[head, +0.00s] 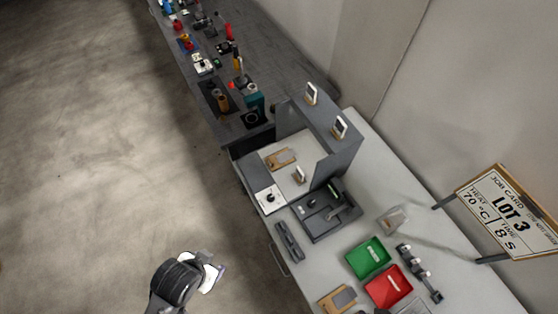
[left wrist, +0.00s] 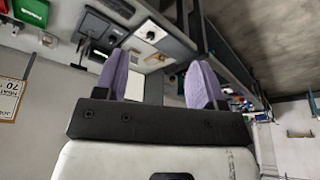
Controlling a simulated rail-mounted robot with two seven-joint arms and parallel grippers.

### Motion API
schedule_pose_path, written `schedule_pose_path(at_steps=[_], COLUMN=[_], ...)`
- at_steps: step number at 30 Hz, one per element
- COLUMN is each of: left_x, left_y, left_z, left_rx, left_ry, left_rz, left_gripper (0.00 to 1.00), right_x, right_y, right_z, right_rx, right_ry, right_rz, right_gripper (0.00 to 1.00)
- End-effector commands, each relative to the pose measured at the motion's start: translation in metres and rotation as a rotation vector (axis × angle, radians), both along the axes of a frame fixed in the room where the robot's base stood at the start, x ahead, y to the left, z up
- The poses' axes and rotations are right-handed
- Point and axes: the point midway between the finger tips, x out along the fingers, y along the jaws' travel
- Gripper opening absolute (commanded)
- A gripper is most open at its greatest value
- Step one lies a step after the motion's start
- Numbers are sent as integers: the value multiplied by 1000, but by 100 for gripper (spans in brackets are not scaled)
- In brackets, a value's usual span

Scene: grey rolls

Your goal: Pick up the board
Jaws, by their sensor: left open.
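A small brown board (head: 281,158) lies on the white floor of a grey open box (head: 318,125). A second brown board with a grey piece on it (head: 338,299) lies on the pale worktop near the bottom edge of the head view. I cannot tell which one the task means. My left gripper (head: 213,275) is over the floor, left of the worktop and apart from both boards. In the left wrist view its two purple fingers (left wrist: 163,88) stand wide apart with nothing between them. My right gripper does not show.
A green tray (head: 368,257) and a red tray (head: 388,287) stand on the worktop, with a dark device (head: 326,210) beside the box. A job card sign (head: 507,213) reads LOT 3, 70 °C, 8 S. A dark bench (head: 272,62) holds many small items. The floor at left is clear.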

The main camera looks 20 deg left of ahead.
Motion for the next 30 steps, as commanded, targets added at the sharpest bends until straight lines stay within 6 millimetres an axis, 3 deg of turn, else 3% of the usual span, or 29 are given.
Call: schedule_pose_path(at_steps=[6,13,16,20,23,30], left_x=[0,0,12,54,102,200], left_y=[2,3,2,4,11,9], left_z=[0,-1,-4,-6,0,36], left_rx=[5,9,7,14,43,146], left_ry=[0,0,-29,-137,-268,-574], left_rz=[-4,-6,-4,-7,-22,-132], left_gripper=[45,45,45,45,45,45], right_x=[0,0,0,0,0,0], right_y=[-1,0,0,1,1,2], right_z=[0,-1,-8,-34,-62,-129], right_rx=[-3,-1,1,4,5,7], right_ry=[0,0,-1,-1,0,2], right_rz=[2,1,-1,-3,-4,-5], right_gripper=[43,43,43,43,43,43])
